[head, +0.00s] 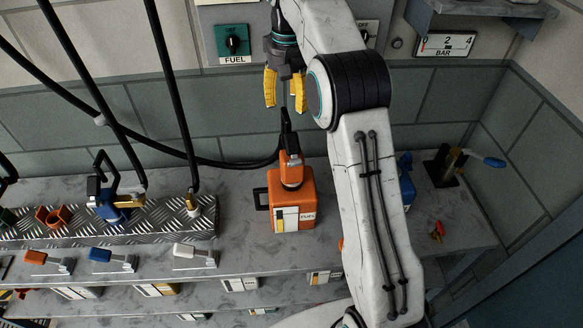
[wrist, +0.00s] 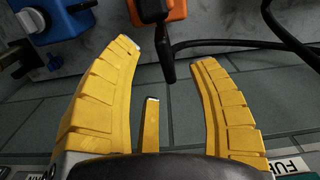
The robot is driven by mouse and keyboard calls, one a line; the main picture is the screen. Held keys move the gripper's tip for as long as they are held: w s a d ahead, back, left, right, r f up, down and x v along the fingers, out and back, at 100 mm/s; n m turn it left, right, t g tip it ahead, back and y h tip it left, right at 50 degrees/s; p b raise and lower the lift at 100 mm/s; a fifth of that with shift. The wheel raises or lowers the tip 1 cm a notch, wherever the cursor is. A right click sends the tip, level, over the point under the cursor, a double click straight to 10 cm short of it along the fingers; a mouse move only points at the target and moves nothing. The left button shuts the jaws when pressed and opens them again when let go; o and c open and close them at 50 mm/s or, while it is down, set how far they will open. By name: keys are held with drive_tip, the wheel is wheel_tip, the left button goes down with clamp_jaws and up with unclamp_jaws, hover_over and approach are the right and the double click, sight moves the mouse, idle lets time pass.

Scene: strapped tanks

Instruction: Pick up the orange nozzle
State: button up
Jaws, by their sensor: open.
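The orange nozzle (head: 291,171) stands upright in the top of an orange tank (head: 308,215) labelled FUEL, with a black upper end and a black hose joined to it. My gripper (head: 285,100) is open, fingers pointing down, above the nozzle's black end and apart from it in the head view. In the wrist view, a black part of the nozzle (wrist: 167,58) shows between the open fingertips (wrist: 166,54), with orange behind it at the top edge. I cannot tell whether the fingers touch it. The tank's lower parts are out of the wrist view.
A blue tank (head: 406,185) stands partly hidden behind my arm; a blue nozzle (head: 112,199) is in the metal rack (head: 150,222) at left. Black hoses (head: 170,70) hang at left. A pump with a blue handle (head: 458,163) and a red valve (head: 438,230) are at right.

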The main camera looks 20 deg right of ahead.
sight(289, 117)
drive_tip(key=shift+f+b, duration=0.4)
drive_tip(key=shift+f, duration=2.3)
clamp_jaws()
